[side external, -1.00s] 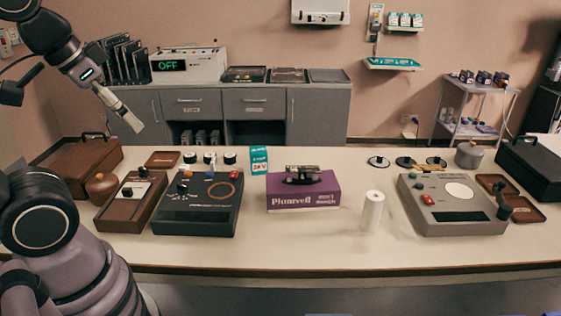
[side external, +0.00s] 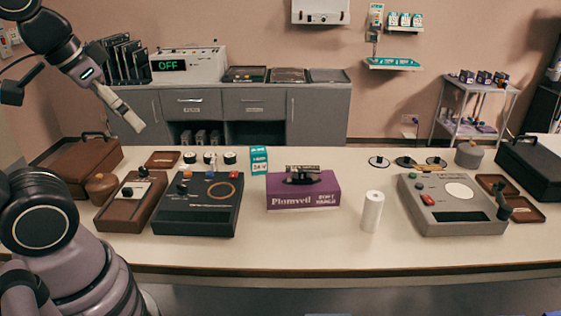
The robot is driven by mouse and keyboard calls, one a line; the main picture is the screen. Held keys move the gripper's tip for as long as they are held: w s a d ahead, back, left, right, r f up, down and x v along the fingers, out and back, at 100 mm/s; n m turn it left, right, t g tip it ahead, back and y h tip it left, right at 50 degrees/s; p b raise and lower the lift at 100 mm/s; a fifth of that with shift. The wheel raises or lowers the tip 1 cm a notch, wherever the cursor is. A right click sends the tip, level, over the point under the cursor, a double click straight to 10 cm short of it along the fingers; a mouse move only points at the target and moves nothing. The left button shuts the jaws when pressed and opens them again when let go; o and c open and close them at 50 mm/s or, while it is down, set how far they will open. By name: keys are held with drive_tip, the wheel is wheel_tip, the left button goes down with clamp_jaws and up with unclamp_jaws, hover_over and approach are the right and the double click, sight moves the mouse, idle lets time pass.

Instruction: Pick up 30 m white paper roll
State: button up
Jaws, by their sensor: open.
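The white paper roll (side external: 372,211) stands upright on the cream table (side external: 300,243), right of centre. It is between a purple box and a grey control panel, with clear table around it. My gripper (side external: 134,121) is raised at the upper left, above and behind the table's left part in the picture. It is open and holds nothing. It is far from the roll.
The purple box (side external: 303,197) carries a small dark device. The grey panel (side external: 451,204) with a dark lever stands right of the roll. A black console (side external: 198,205) and a brown control box (side external: 131,202) stand left. The table's front strip is clear.

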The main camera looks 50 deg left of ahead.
sight(372, 201)
drive_tip(key=w+d+f+t+h, duration=0.15)
drive_tip(key=w+d, duration=0.35)
drive_tip(key=w, duration=0.6)
drive_tip(key=w+d+f+n+t, duration=0.15)
drive_tip(key=w+d, duration=0.25)
drive_tip(key=w, duration=0.6)
drive_tip(key=w+d+f+t+h, duration=0.15)
drive_tip(key=w+d, duration=0.35)
drive_tip(key=w, duration=0.6)
drive_tip(key=w+d+f+n+t+y, duration=0.1)
drive_tip(key=w+d+f+t+y, duration=0.35)
drive_tip(key=f, duration=0.65)
wheel_tip(372, 201, down, 16)
drive_tip(key=s+d+t+y, duration=0.2)
drive_tip(key=t, duration=0.1)
drive_tip(key=w, duration=0.2)
drive_tip(key=w+a, duration=0.1)
drive_tip(key=w, duration=0.5)
drive_tip(key=shift+a+r, duration=0.15)
drive_tip(key=shift+a, duration=0.05)
drive_tip(key=shift+w+a+r, duration=0.1)
drive_tip(key=shift+w+a, duration=0.15)
drive_tip(key=shift+w, duration=0.65)
drive_tip(key=shift+w+a, duration=0.2)
drive_tip(key=shift+w, duration=0.65)
drive_tip(key=shift+w+a+r, duration=0.1)
drive_tip(key=shift+w+a, duration=0.15)
drive_tip(key=shift+w, duration=0.65)
drive_tip(key=c, duration=1.3)
